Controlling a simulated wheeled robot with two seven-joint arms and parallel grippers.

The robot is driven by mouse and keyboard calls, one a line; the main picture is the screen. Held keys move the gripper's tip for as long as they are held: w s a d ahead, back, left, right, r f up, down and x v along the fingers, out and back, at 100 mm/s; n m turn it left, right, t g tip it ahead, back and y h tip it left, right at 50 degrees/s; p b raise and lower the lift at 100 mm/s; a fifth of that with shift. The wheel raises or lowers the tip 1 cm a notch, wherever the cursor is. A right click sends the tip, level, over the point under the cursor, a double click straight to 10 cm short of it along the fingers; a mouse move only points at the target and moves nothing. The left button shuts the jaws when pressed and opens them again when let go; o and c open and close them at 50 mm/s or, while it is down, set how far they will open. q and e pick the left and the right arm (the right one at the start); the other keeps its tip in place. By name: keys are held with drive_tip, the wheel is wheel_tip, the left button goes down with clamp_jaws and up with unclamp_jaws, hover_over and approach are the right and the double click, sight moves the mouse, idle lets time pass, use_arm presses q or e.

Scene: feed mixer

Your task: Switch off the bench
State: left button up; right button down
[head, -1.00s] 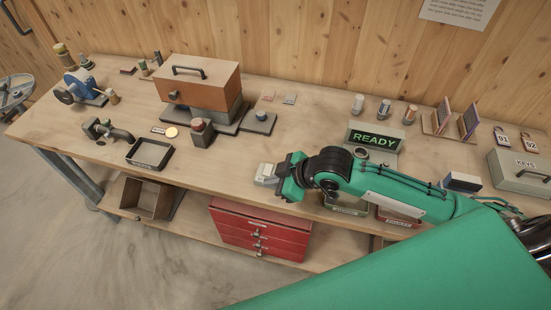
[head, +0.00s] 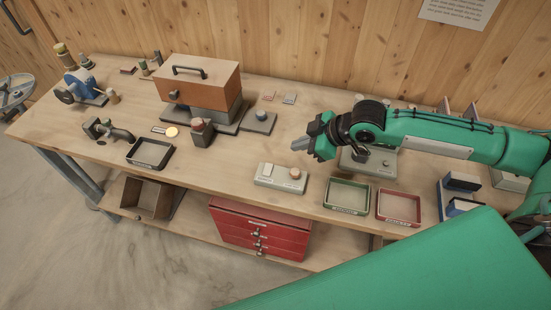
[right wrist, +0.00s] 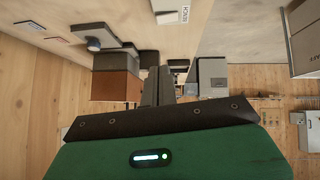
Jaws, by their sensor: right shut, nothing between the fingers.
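A pale control box (head: 268,183) with a flat plate and a round tan knob (head: 295,173) sits at the bench's front edge. My right gripper (head: 300,144) is shut and empty, above the bench behind this box and apart from it. Its closed fingers also show in the right wrist view (right wrist: 158,86). A small grey box with a blue button (head: 261,115) and a dark block with a reddish top (head: 201,132) stand farther left. My left gripper is not in view.
An orange-brown box with a handle (head: 200,82) stands at the back. A black tray (head: 150,154), a green tray (head: 347,195) and a red tray (head: 398,207) line the front. Red drawers (head: 258,232) are below. Bare bench top lies left of my gripper.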

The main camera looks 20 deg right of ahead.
drive_tip(key=p, duration=0.3)
hover_over(275, 167)
drive_tip(key=f, duration=0.6)
drive_tip(key=shift+s+a+f, duration=0.15)
drive_tip(key=shift+s+f, duration=0.15)
drive_tip(key=shift+s, duration=0.05)
drive_tip(key=shift+w+f+p, duration=0.2)
drive_tip(key=shift+f+p, duration=0.35)
drive_tip(key=shift+f, duration=0.7)
drive_tip(key=shift+d+f, duration=0.2)
drive_tip(key=shift+f, duration=0.65)
drive_tip(key=shift+w+f, duration=0.1)
